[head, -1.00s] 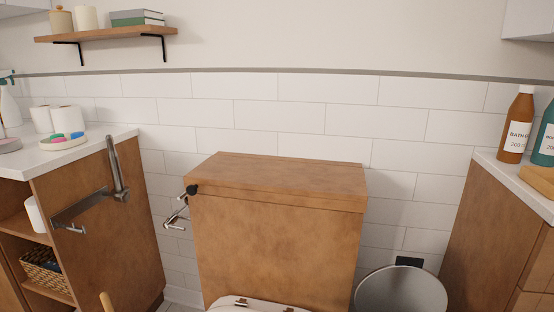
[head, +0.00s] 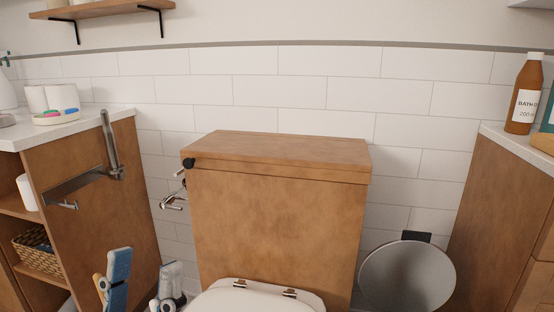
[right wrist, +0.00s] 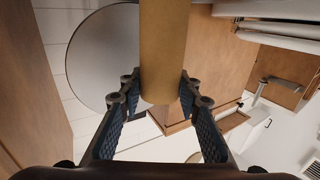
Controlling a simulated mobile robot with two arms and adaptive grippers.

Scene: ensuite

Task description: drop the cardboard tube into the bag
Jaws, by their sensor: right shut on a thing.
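The cardboard tube (right wrist: 163,50) is a plain tan cylinder in the right wrist view. My right gripper (right wrist: 160,87) is shut on it, one finger on each side, and the tube's far end runs out of the top of the picture. The tube and right gripper do not show in the head view. My left gripper (head: 143,284) is at the bottom left of the head view, its fingers apart with nothing visible between them. I cannot make out a bag in either view.
The wooden toilet cistern (head: 275,215) stands in the middle, above the white toilet lid (head: 258,298). A round grey bin lid (head: 407,277) is raised at its right. Wooden cabinets flank both sides.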

